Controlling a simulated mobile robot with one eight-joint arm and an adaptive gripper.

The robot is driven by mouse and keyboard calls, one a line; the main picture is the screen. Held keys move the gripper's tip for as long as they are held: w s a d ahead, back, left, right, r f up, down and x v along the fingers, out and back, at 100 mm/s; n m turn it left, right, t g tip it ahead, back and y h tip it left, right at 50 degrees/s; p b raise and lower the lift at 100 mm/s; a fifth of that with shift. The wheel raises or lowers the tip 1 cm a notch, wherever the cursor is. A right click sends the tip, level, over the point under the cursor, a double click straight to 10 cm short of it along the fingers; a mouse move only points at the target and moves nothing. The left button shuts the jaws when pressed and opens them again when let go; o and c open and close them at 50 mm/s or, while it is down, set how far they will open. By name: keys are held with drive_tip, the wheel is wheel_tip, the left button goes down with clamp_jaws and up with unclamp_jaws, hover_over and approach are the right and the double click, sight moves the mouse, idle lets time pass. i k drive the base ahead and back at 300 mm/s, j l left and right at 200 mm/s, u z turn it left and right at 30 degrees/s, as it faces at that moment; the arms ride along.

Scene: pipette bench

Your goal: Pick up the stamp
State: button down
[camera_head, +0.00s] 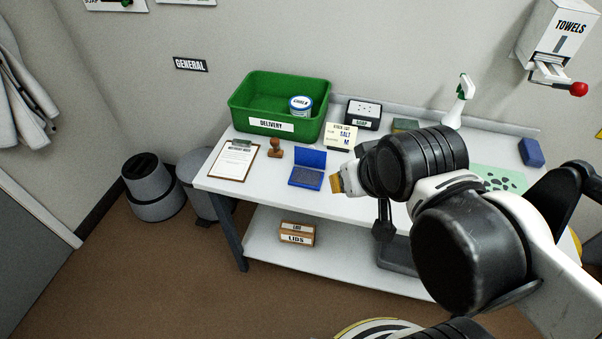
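The stamp (275,148) is a small brown piece with a knobbed handle. It stands upright on the white table, between the clipboard (233,160) and the open blue ink pad (308,169), in front of the green bin.
A green bin (247,116) marked DELIVERY holds a labelled tub (301,105). A LIDS box (297,234) is on the lower shelf. Grey bins (153,188) stand left of the table.

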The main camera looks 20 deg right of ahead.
sight(273, 141)
drive_tip(key=i+j+z, duration=0.4)
drive_tip(key=j+z, duration=0.2)
drive_tip(key=i+j+z, duration=0.1)
drive_tip(key=j+z, duration=0.25)
drive_tip(key=j, duration=0.15)
